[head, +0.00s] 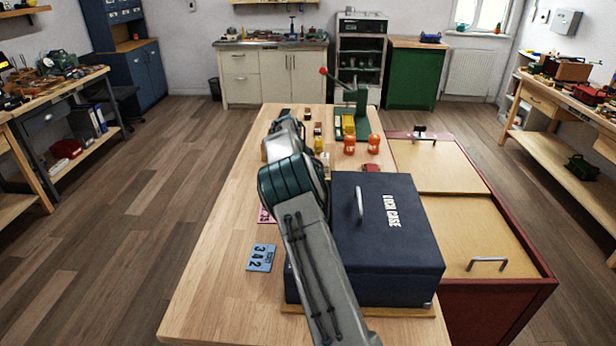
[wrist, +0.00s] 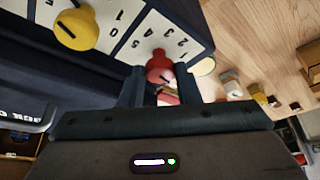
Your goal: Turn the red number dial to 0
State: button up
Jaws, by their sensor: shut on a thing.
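The red number dial (wrist: 160,64) is in the middle of the wrist view, on a white plate (wrist: 150,40) with black digits. The digits 5, 4, 3, 2 and 1 show beside it; I cannot make out a 0 there. My gripper (wrist: 160,82) has its two dark fingers on either side of the red dial, shut on it. A dark mark shows on the dial, but which digit it points to is unclear. The dark blue case (head: 390,260) with white lettering stands on the table in the head view. There my arm hides the dials and gripper.
A yellow dial (wrist: 76,28) sits beside the red one. A blue number card (head: 261,258) and a partly hidden pink card (head: 264,216) lie left of the case. Orange jars (head: 350,145) stand beyond it. The table's left side (head: 215,250) is clear.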

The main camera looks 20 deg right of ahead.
jog(key=o, duration=0.9)
jog(key=shift+o, duration=0.2)
jog(key=b+v, duration=0.1)
jog(key=v, duration=1.3)
jog(key=shift+b, duration=0.3)
jog(key=shift+f, duration=0.1)
